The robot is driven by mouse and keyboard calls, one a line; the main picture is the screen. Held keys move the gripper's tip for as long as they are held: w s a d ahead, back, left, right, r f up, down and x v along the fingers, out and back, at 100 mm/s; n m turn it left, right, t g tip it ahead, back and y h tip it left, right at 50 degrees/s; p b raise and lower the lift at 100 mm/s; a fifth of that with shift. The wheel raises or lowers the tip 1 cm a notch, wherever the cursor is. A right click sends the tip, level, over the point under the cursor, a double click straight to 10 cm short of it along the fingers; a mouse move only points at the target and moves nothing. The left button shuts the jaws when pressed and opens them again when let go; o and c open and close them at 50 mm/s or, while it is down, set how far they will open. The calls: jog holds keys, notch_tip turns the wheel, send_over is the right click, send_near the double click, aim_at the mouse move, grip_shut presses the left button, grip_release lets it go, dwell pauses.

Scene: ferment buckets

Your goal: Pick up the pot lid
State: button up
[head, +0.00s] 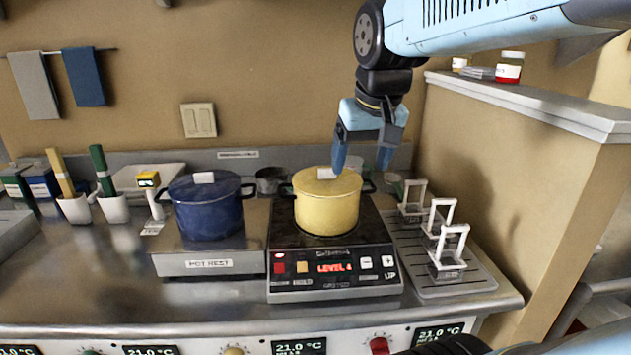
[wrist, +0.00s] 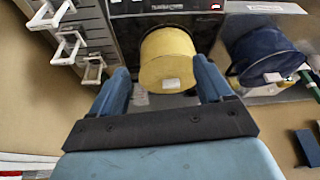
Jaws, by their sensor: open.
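A yellow pot (head: 327,212) stands on the black cooker. Its yellow lid (head: 313,184) is on top and has a white block handle (head: 326,173). A blue pot (head: 209,217) stands to the left, with a blue lid (head: 190,187) and a white handle (head: 204,177). My gripper (head: 362,160) points down, open and empty, above and slightly right of the yellow lid. In the wrist view, the yellow lid (wrist: 165,68) and its handle (wrist: 171,84) show between my open fingers, apart from them. The blue pot (wrist: 255,45) is right of them there.
The cooker (head: 333,271) reads "LEVEL 4". The blue pot stands on a block marked "POT REST" (head: 208,264). A rack tray (head: 446,275) with white frames lies right of the cooker, beside a tan partition (head: 500,190). Cups with handled tools (head: 75,208) stand far left.

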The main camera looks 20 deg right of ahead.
jog(key=w+r+g, duration=0.2)
jog(key=w+r, duration=0.1)
jog(key=w, duration=0.5)
jog(key=m+g, duration=0.1)
jog(key=g, duration=0.1)
send_over(327, 176)
jog(key=f, duration=1.3)
jog(key=shift+w+d, duration=0.1)
jog(key=shift+w, duration=0.15)
jog(key=shift+c, duration=0.4)
jog(key=shift+r, duration=0.1)
jog(key=c, duration=1.1)
jog(key=shift+r, duration=0.1)
